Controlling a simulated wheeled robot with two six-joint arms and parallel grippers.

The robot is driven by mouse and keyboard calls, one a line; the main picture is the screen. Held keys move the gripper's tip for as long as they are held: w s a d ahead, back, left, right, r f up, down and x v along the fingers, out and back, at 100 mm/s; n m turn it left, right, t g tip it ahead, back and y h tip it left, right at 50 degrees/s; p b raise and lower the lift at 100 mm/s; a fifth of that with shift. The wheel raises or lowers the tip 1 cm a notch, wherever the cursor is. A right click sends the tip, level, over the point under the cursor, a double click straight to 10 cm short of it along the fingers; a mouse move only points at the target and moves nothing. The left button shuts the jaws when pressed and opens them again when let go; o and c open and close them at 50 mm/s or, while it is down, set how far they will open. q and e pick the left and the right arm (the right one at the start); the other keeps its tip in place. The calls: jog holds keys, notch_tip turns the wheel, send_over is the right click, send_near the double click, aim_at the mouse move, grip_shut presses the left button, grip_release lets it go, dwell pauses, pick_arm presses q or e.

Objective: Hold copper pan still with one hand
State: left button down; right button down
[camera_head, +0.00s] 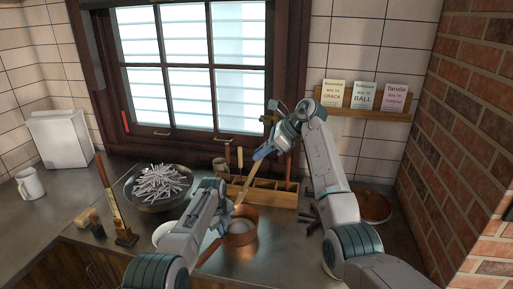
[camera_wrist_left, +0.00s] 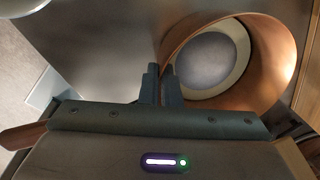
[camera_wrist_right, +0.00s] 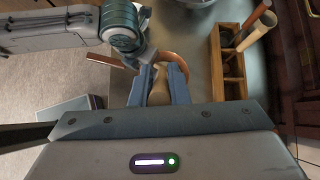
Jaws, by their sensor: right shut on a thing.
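The copper pan (camera_head: 241,238) stands on the grey worktop, with a pale round content inside. It also shows in the left wrist view (camera_wrist_left: 273,62), where its pale inner ring and grey round middle are visible. My left gripper (camera_head: 226,208) is at the pan's left rim. In the left wrist view its fingers (camera_wrist_left: 160,72) are close together at the rim; whether they press on the wall is unclear. My right gripper (camera_head: 262,153) is above and behind the pan, shut on a wooden stick (camera_head: 251,174) that slants down toward the pan. The stick shows between the right fingers (camera_wrist_right: 160,88).
A wooden divided box (camera_head: 262,195) stands behind the pan. A bowl of white sticks (camera_head: 160,184) is left of it. A white dish (camera_head: 165,233) is partly behind my left arm. A round brown-topped thing (camera_head: 372,206) is at right. A mug (camera_head: 30,184) stands far left.

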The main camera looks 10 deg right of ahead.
notch_tip(320, 180, down, 12)
dwell(1.5)
jog(key=shift+a+f, duration=0.1)
